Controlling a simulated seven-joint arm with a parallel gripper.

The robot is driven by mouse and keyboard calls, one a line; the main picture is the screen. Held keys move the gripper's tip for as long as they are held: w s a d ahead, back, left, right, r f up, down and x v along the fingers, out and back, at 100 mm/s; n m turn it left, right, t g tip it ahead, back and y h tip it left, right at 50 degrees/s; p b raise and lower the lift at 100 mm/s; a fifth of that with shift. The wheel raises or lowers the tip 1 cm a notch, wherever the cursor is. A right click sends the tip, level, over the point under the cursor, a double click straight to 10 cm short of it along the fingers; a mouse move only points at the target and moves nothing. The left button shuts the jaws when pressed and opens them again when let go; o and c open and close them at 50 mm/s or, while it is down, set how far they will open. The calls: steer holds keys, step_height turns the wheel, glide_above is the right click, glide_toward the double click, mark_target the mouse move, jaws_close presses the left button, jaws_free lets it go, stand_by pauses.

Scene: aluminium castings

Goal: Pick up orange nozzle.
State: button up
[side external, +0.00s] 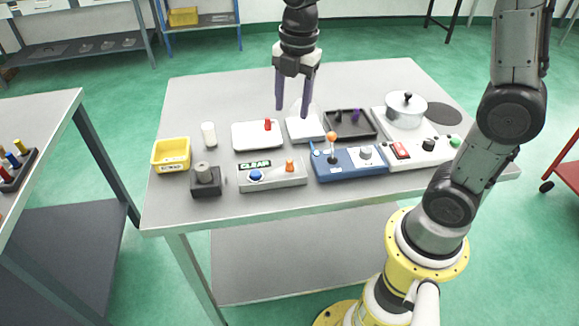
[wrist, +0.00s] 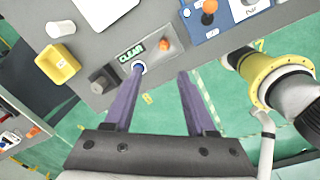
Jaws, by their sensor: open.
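The orange nozzle (side external: 290,166) is a small orange cone standing on the right part of a grey box (side external: 262,180) with a CLEAR display and a blue button. It also shows in the wrist view (wrist: 164,45), beyond and between my fingertips. My gripper (side external: 292,112) is open and empty, pointing down with two purple fingers. It hangs above the table, behind and above the nozzle in the side view.
A blue box (side external: 348,163) with an orange-topped joystick (side external: 332,138) stands just right of the grey box. A dark block with a grey knob (side external: 205,180) is to its left, near a yellow bin (side external: 171,155). White plates and a dark tray (side external: 350,124) lie behind.

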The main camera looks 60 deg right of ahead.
mark_target(290, 161)
steer(key=f, duration=1.5)
steer(key=shift+w+f, duration=0.1)
steer(key=shift+w, duration=0.15)
jaws_close()
